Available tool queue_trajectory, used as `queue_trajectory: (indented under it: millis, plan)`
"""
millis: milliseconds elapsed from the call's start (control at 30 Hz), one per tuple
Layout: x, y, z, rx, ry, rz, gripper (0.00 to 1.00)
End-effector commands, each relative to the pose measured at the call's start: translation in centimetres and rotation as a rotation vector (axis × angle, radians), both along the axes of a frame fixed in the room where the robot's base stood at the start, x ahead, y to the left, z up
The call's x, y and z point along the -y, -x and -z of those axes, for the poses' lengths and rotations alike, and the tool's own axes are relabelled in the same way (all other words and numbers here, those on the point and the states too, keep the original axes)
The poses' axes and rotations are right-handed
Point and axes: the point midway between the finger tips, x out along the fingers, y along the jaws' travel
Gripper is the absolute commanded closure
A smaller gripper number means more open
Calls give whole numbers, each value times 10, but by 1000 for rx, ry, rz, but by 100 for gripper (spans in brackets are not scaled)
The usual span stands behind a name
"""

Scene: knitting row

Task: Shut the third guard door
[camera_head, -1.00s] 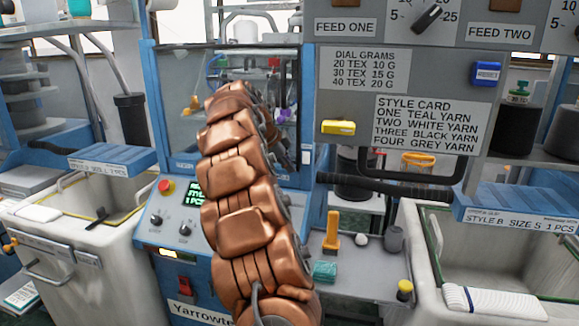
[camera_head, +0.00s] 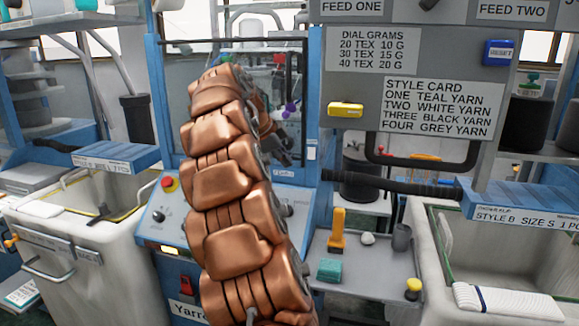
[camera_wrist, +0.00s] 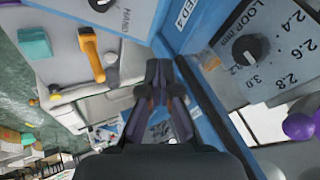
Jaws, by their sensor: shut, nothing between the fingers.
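The middle blue knitting machine (camera_head: 140,90) has a dark-framed clear guard panel (camera_head: 185,62) on its front in the head view. My copper arm crosses in front of it and hides much of it, so I cannot tell whether this door is open or shut, or whether it is the third one. My gripper (camera_wrist: 160,66) is shut and empty in the wrist view, beside a blue machine edge with a "FEED 4" label (camera_wrist: 184,12). In the head view my gripper (camera_head: 295,155) is partly hidden behind my arm, near the panel's lower right.
A grey bin (camera_head: 88,225) stands left and another (camera_head: 420,232) right. A small shelf (camera_head: 345,292) holds a yellow tool (camera_head: 338,232) and a teal block (camera_head: 329,269). A black bar handle (camera_head: 422,163) hangs below the style card. A loop dial (camera_wrist: 250,48) sits right in the wrist view.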

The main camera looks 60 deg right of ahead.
Motion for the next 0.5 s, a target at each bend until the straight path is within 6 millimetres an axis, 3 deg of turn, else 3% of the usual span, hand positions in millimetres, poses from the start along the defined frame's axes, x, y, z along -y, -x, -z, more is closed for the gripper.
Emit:
queue_trajectory:
  millis: [500]
  plan:
    - [-30,-18,-47,3,5,-2,100]
